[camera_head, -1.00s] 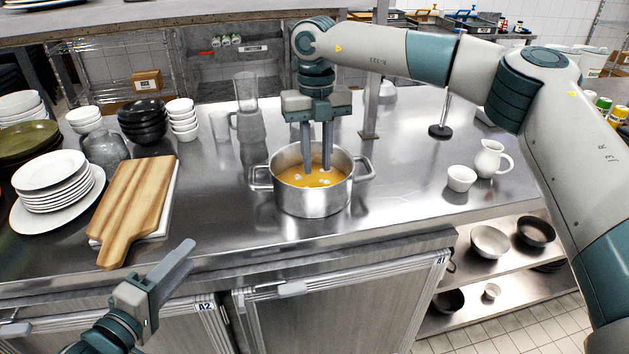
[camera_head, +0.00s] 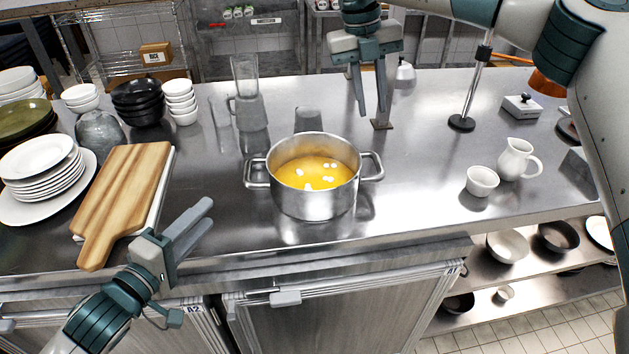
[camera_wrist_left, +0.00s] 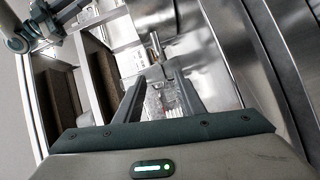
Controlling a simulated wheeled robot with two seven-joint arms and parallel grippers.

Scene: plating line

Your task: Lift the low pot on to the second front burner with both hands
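The low pot (camera_head: 313,200) is silver, with two loop handles and orange soup with pale bits inside. It stands upright on the steel counter (camera_head: 240,215) in the head view. My right gripper (camera_head: 372,112) is above and behind the pot, to the right, with its fingers apart and empty, touching nothing. My left gripper (camera_head: 200,220) is low in front of the counter, left of the pot and clear of its left handle. The left wrist view shows its two fingers (camera_wrist_left: 158,85) apart with nothing held. No burner can be made out.
A wooden board (camera_head: 125,195) and a stack of white plates (camera_head: 40,165) lie left of the pot. A white cup (camera_head: 482,181) and jug (camera_head: 516,158) stand to the right.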

